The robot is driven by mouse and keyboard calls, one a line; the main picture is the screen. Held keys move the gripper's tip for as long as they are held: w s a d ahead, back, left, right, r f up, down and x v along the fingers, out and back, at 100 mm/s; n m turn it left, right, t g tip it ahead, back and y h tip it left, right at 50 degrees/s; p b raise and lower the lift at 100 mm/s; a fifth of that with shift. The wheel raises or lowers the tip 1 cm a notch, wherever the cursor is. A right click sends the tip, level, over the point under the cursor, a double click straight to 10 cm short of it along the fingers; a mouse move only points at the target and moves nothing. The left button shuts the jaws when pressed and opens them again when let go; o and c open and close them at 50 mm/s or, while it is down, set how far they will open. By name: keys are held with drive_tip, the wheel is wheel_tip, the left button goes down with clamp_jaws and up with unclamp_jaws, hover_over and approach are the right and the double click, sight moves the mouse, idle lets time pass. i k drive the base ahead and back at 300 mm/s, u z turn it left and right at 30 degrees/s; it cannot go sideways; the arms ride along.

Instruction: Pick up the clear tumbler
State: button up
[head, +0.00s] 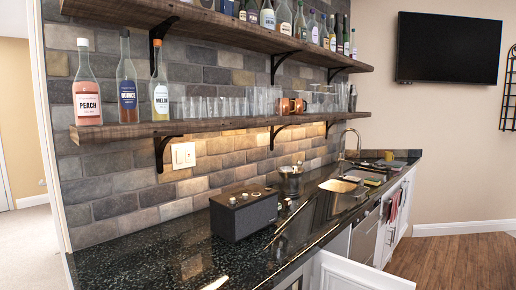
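Several small clear tumblers (222,107) stand in a row on the lower wooden shelf (240,123), to the right of three bottles. Taller clear glasses (265,100) stand just to their right, and more clear glassware (327,98) stands farther along the shelf. The glasses overlap, so single ones are hard to tell apart. I cannot tell which one is the task's tumbler. My gripper is not in view.
Peach (86,90), blue-label (127,83) and melon (159,92) bottles stand at the shelf's left end. Copper mugs (286,107) stand mid-shelf. A black radio (244,212) and a metal bucket (291,180) stand on the dark counter (130,250). A white panel (358,272) juts out below.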

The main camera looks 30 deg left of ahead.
sight(216, 105)
drive_tip(key=k, duration=1.1)
drive_tip(key=u, duration=1)
drive_tip(key=i, duration=1.1)
drive_tip(key=u, duration=0.5)
drive_tip(key=i, duration=0.55)
drive_tip(key=z, duration=0.15)
